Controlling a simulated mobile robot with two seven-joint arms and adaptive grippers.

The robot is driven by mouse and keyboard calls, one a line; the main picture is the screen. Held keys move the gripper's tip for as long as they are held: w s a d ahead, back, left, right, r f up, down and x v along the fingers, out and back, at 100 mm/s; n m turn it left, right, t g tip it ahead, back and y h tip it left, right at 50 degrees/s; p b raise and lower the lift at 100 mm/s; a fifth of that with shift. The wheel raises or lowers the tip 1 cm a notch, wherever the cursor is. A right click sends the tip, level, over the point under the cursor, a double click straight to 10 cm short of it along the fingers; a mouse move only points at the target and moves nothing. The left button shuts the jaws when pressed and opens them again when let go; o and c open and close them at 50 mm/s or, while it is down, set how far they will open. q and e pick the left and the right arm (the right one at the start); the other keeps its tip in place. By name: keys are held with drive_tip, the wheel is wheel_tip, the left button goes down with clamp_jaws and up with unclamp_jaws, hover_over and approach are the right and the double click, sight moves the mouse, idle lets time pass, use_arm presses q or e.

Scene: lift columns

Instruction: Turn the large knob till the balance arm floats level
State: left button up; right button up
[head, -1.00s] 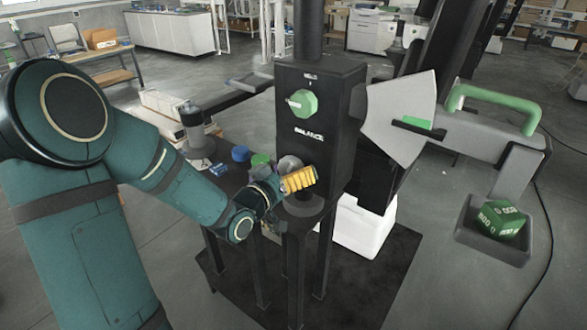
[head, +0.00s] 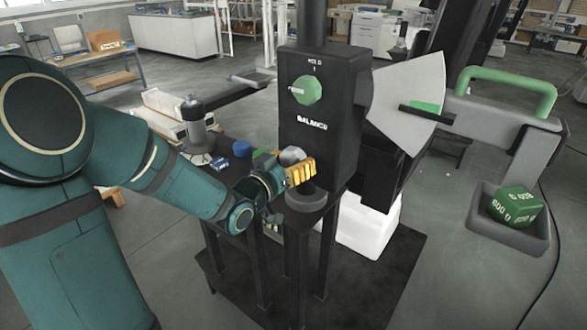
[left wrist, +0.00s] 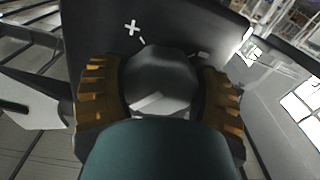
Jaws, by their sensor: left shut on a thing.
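A large grey knob (head: 291,156) sits low on the front of the black column marked BALANCE (head: 318,150). It fills the middle of the left wrist view (left wrist: 160,80). My left gripper (head: 300,172) is shut on it, with a ribbed yellow finger on each side of the knob in the wrist view. The grey balance arm (head: 490,118), with a green handle (head: 507,76), reaches out to the right. Its black pointer (head: 425,114) lies across the pale sector plate (head: 398,90), touching the lower edge of the green mark (head: 424,106). My right gripper is out of view.
A green hexagonal knob (head: 307,89) is higher on the column. A grey tray (head: 480,217) holding a green weight (head: 515,205) hangs at the arm's end. A grey and black canister (head: 196,131) and a blue cap (head: 241,149) stand left of the column.

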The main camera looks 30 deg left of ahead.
sight(301, 118)
use_arm(q)
drive_tip(key=o, duration=1.2)
wheel_tip(301, 118, up, 10)
idle(0.4)
